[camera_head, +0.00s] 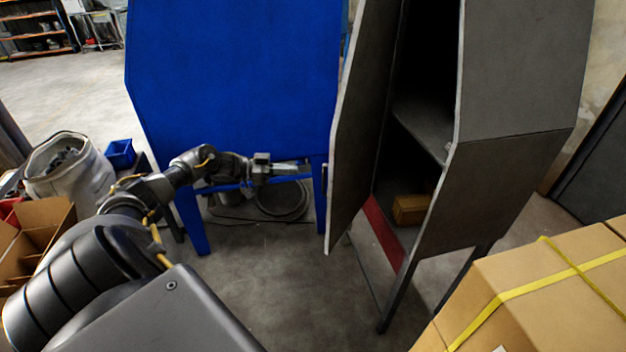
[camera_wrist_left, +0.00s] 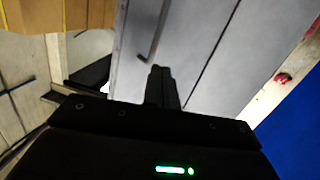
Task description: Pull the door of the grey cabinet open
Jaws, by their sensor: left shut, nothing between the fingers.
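The grey cabinet (camera_head: 510,170) stands right of centre on legs, and its dark interior shows. Its door (camera_head: 362,140) stands ajar, swung out toward the left, with a wide gap to the body. In the left wrist view the grey door face (camera_wrist_left: 200,50) carries a dark bar handle (camera_wrist_left: 157,35). My left gripper (camera_head: 306,168) is left of the door, in front of the blue cabinet. Its fingers (camera_wrist_left: 161,72) are shut and empty, just below the handle in the wrist picture; I cannot tell whether they touch the door. My right gripper is out of view.
A blue cabinet (camera_head: 235,75) stands directly behind my left gripper. A brown block (camera_head: 409,210) lies inside the grey cabinet. Strapped cardboard boxes (camera_head: 545,290) fill the lower right. A white sack (camera_head: 68,168) and an open carton (camera_head: 35,235) are at left. Floor is bare in the middle.

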